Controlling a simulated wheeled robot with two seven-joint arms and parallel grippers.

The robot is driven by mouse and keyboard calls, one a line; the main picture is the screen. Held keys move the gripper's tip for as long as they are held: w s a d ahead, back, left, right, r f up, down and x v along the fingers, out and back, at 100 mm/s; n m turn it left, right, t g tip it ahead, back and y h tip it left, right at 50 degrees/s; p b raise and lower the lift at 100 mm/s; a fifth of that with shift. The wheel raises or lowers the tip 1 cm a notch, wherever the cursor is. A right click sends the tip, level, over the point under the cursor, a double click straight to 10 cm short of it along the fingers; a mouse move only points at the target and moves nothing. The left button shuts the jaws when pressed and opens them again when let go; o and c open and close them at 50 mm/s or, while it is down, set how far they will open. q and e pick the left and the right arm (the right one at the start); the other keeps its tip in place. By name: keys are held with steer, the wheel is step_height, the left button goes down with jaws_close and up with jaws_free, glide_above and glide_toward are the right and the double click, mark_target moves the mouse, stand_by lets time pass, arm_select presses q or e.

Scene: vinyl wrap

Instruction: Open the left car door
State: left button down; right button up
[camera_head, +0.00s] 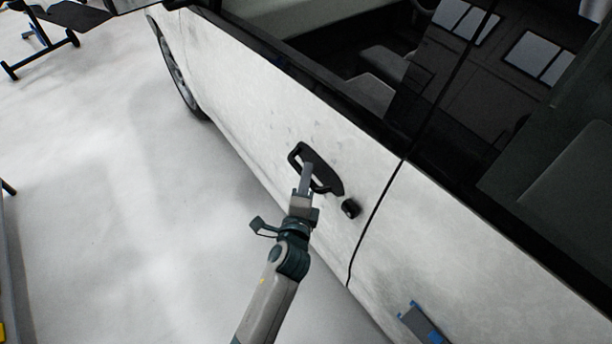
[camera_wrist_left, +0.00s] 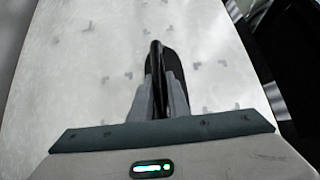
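The white car door (camera_head: 235,95) fills the middle of the head view, its panel looking flush with the panel behind it along a thin dark seam. Its black handle (camera_head: 329,180) is a loop standing out from the panel, with a small black lock piece beside it. My left gripper (camera_head: 305,178) is at the handle's lower side. In the left wrist view, its two grey fingers (camera_wrist_left: 161,95) lie close on both sides of the black handle (camera_wrist_left: 157,57), with the bar between them. The fingertips' contact is partly hidden. My right gripper is out of view.
A grey and blue item (camera_head: 422,323) shows at the bottom edge near the rear panel. A dark-topped stand (camera_head: 50,30) is at the upper left. The pale floor (camera_head: 120,190) left of the car is clear.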

arm_select(q)
steer(key=a+m+g+h+p, duration=0.1)
steer(key=m+h+p, duration=0.1)
steer(key=p, duration=0.1)
steer(key=a+m+h+p, duration=0.1)
steer(key=a+h+p, duration=0.1)
steer(key=h+p, duration=0.1)
steer(key=shift+a+m+g+p, duration=0.1)
steer(key=shift+m+g+p, duration=0.2)
steer(key=shift+m+g, duration=0.1)
steer(key=shift+s, duration=0.1)
stand_by(0.3)
